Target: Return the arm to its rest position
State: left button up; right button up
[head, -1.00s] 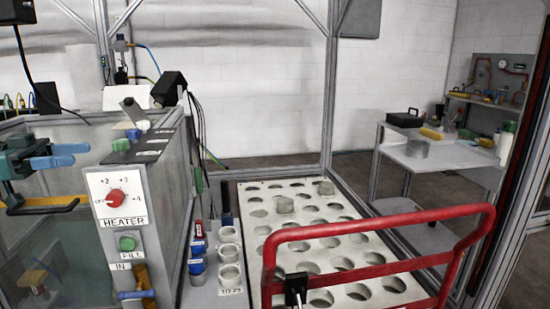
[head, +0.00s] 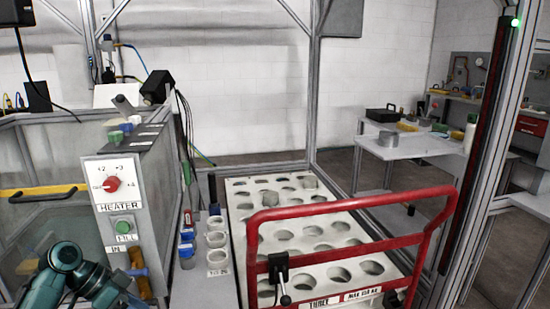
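Part of my teal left arm shows at the lower left in the head view, in front of the glass-walled tank (head: 50,150) and below the heater panel (head: 112,172). Only rounded arm links show. The fingers of my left gripper are not in the picture, so whether it is open or shut is hidden. My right arm and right gripper are not in view. No object is seen held by the visible part of the arm.
A workbench (head: 410,148) is at the back right. Metal frame posts (head: 480,150) rise at the right.

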pick_arm(q)
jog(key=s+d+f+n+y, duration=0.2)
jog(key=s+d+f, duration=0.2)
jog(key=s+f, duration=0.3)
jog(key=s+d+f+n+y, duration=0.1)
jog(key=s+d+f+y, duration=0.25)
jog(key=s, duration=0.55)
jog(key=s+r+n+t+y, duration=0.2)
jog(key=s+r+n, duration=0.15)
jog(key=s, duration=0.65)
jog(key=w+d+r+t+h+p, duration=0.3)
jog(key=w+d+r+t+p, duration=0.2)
jog(key=p, duration=0.9)
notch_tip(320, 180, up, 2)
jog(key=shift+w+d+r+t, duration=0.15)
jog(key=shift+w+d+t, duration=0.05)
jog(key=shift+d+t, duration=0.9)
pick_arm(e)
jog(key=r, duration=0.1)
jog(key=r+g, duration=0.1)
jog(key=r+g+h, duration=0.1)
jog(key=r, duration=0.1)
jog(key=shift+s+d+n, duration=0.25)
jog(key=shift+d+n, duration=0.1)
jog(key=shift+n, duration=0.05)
